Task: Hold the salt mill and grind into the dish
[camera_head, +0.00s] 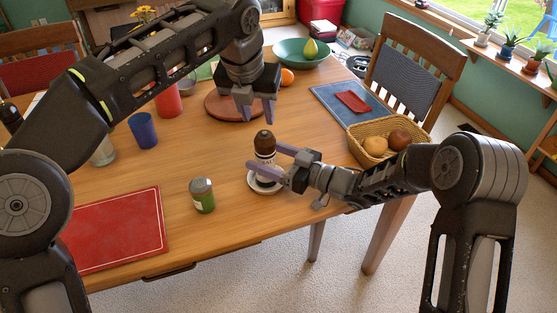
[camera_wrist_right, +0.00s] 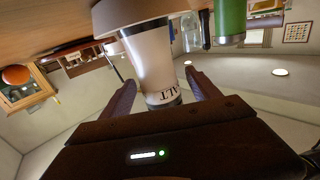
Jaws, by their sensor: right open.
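The salt mill (camera_head: 265,144), with a dark brown top and a white lettered band, stands upright at the table's front edge. It appears to stand in or just over the small white dish (camera_head: 251,183), whose inside is mostly hidden. My right gripper (camera_head: 268,165) is open, with one finger on each side of the mill. In the right wrist view the mill (camera_wrist_right: 152,62) shows upside down between the spread fingers (camera_wrist_right: 155,95), with letters "ALT" visible. My left gripper (camera_head: 258,112) points down, open and empty, above and behind the mill.
A green-labelled jar (camera_head: 202,196) stands left of the dish. A round wooden board (camera_head: 222,106) lies behind, under my left gripper. A bread basket (camera_head: 360,150) is at the right. A blue cup (camera_head: 143,130) and red mat (camera_head: 115,230) are left. Bare table lies between.

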